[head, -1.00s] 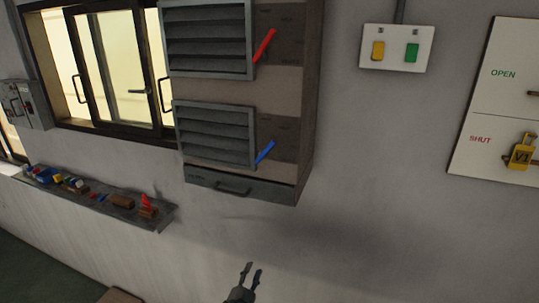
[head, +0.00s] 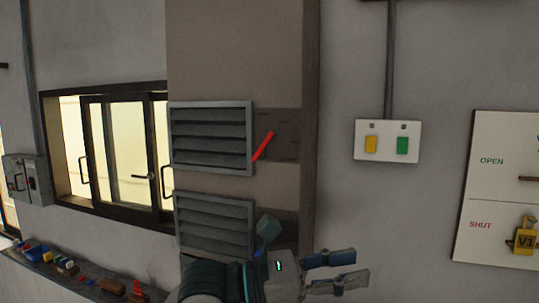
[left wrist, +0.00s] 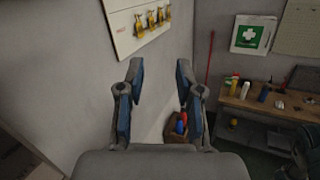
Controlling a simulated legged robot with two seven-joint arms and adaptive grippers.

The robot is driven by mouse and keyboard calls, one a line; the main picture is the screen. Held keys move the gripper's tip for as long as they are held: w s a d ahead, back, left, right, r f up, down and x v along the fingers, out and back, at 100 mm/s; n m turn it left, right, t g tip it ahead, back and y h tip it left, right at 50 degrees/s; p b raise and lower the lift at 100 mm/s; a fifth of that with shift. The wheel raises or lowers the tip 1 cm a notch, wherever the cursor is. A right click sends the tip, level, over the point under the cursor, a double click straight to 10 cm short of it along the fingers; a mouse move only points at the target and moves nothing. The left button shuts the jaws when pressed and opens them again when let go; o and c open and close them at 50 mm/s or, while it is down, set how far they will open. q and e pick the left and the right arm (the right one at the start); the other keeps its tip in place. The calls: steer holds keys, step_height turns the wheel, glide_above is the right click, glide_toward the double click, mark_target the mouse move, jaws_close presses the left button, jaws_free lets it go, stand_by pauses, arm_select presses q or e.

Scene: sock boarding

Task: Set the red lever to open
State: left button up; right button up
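The red lever (head: 263,146) is a slanted bar at the right edge of the upper grey louvred vent (head: 212,137), its upper end leaning right. It is fully visible in the head view. My left gripper (head: 362,269) is below and to the right of the lever, apart from it, with its fingers pointing right. In the left wrist view its two fingers (left wrist: 160,72) are spread wide with nothing between them. A lower vent (head: 215,225) sits under the upper one, and my arm hides part of it. The blue lever seen earlier is hidden now. My right gripper does not show.
A white switch plate with a yellow switch (head: 371,144) and a green switch (head: 403,145) is on the wall to the right. An OPEN/SHUT board (head: 492,205) hangs further right. A window (head: 120,165) and a cluttered ledge (head: 60,279) are on the left.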

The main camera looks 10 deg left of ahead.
arm_select(q)
steer(key=a+r+n+t+y, duration=0.2)
steer(key=a+r+t+y, duration=0.35)
steer(key=r+t, duration=0.2)
steer(key=n+t+y, duration=0.5)
steer(key=y, duration=0.5)
glide_toward(267, 140)
steer(key=shift+h, duration=0.25)
steer(key=w+p, duration=0.2)
steer(key=w, duration=0.1)
steer(key=w+d+p, duration=0.1)
steer(key=w+p, duration=0.1)
steer(key=w, duration=0.1)
steer(key=w+p, duration=0.1)
steer(key=w, duration=0.2)
steer(key=shift+w+d+p, duration=0.4)
steer(key=shift+w+f, duration=0.1)
steer(key=shift+w, duration=0.4)
jaws_close()
